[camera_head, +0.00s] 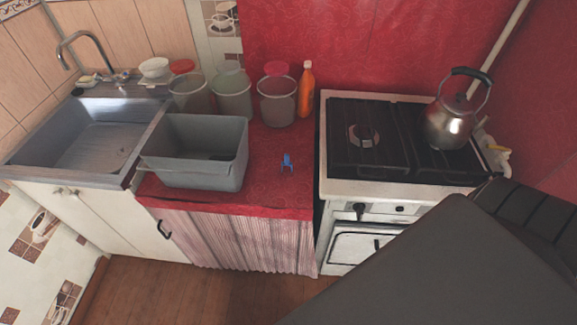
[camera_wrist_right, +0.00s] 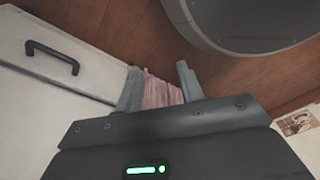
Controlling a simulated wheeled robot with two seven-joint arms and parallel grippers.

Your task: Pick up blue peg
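The blue peg (camera_head: 287,162) is a small blue piece lying on the red oilcloth counter (camera_head: 270,199), between the grey bin and the stove in the head view. Nothing touches it. My right gripper (camera_wrist_right: 158,83) shows in the right wrist view with its two grey fingers apart and nothing between them. It is away from the peg, facing the pink curtain and the white cabinet door below counter height. The peg is not in the right wrist view. My left gripper is in neither view.
A grey bin (camera_head: 197,182) stands left of the peg. Several containers and an orange bottle (camera_head: 306,90) stand behind it. The stove (camera_head: 335,186), with a kettle (camera_head: 449,128), is to the right. The counter around the peg is clear.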

